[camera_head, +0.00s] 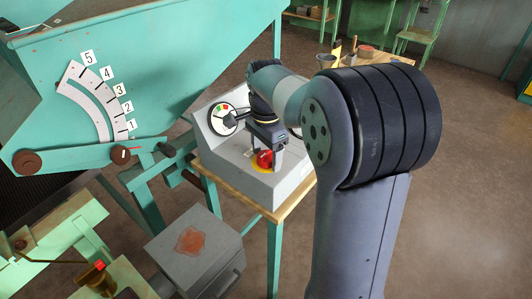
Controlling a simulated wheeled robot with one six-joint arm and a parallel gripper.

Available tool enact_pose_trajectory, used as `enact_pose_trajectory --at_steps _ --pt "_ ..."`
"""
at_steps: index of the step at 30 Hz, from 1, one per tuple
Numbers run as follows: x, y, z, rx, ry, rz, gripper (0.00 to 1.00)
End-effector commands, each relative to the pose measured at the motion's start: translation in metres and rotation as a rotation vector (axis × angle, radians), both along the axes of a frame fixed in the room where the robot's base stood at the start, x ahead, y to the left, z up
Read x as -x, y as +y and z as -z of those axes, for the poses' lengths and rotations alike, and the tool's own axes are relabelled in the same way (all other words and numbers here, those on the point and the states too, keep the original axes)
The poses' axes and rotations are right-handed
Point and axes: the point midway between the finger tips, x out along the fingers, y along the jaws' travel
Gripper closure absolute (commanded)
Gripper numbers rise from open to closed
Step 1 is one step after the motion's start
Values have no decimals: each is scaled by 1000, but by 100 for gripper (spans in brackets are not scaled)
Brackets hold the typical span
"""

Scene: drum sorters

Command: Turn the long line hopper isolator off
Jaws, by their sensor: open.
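A grey sloped control box (211,158) stands on a wooden-topped stand. On its top is a red knob (264,161) on a yellow round plate. My gripper (265,153) points down at this knob, open, with one finger on either side of it. I cannot tell whether the fingers touch the knob. Left of the gripper, the box has a round white dial (222,118) with red and green marks and a dark pointer or handle. No label is readable, so I cannot tell which of the two is the long line hopper isolator.
A teal hopper (190,50) with a numbered scale (97,100) and a lever (90,156) stands at the left. A grey box (195,250) with a reddish patch is in front. A bench (372,58) with small items is behind. Floor at the right is clear.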

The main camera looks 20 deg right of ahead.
Motion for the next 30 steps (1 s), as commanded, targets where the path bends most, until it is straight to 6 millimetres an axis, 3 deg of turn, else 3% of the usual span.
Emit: enact_pose_trajectory --at_steps 5,21,30 --pt "0 0 0 0 0 0 33" --pt "0 0 0 0 0 0 76" --pt "0 0 -1 0 1 -33 77"
